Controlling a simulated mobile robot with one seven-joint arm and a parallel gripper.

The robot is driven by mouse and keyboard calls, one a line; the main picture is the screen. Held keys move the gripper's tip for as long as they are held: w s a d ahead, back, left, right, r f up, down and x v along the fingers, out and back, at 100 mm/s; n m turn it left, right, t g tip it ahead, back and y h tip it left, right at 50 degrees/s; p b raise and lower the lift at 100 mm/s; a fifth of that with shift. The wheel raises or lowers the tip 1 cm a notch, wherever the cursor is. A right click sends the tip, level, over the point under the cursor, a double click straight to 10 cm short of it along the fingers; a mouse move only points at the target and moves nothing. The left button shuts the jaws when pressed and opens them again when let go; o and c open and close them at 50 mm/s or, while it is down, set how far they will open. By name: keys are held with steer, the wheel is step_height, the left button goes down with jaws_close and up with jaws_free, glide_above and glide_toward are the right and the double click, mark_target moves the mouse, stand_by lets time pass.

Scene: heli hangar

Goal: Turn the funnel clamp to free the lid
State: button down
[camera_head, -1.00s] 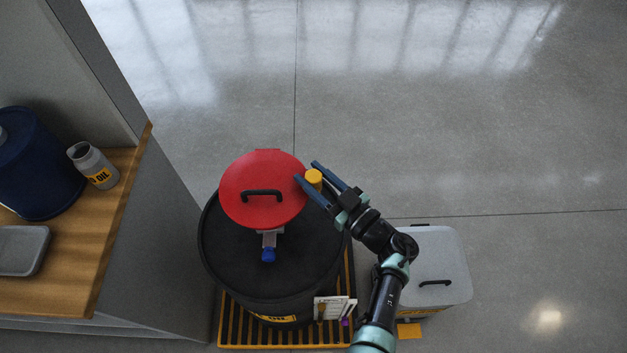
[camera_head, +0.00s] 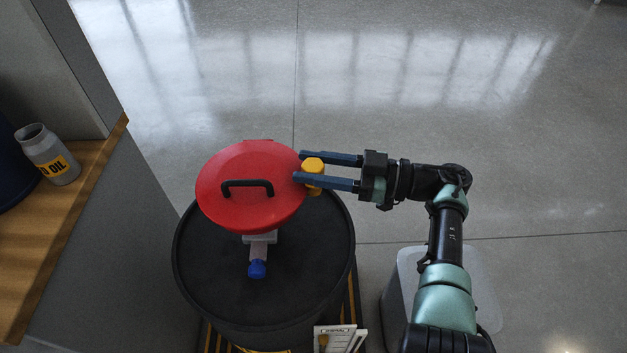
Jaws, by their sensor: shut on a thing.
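The yellow funnel clamp (camera_head: 314,167) sits at the right edge of the round red lid (camera_head: 255,212). The lid has a black handle and lies over the black drum (camera_head: 205,270), covering the funnel's top. A grey piece with a blue end (camera_head: 257,269) shows below the lid's front edge. My gripper (camera_head: 299,165) comes in from the right, its two long blue fingers on the far and near sides of the clamp. It is shut on the clamp. The clamp's lower part is partly hidden by the near finger.
A wooden bench (camera_head: 62,215) with a grey oil bottle (camera_head: 48,155) stands at the left. A light grey bin (camera_head: 403,285) is right of the drum, partly behind my arm. Cards with a brush (camera_head: 328,338) are at the drum's front. The floor behind is clear.

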steer(key=shift+w+r+n+g+b, duration=0.1)
steer(key=shift+r+n+g+b, duration=0.1)
steer(key=shift+n+g+b, duration=0.35)
steer(key=shift+c, duration=1.8)
jaws_free()
steer(key=shift+f, duration=0.1)
steer(key=shift+d+b, duration=0.1)
steer(key=shift+b, duration=0.25)
steer(key=s+d+b, duration=0.2)
steer(key=d+b, duration=1)
steer(key=b, duration=0.2)
steer(key=shift+d+b, duration=0.25)
steer(key=shift+b, duration=0.15)
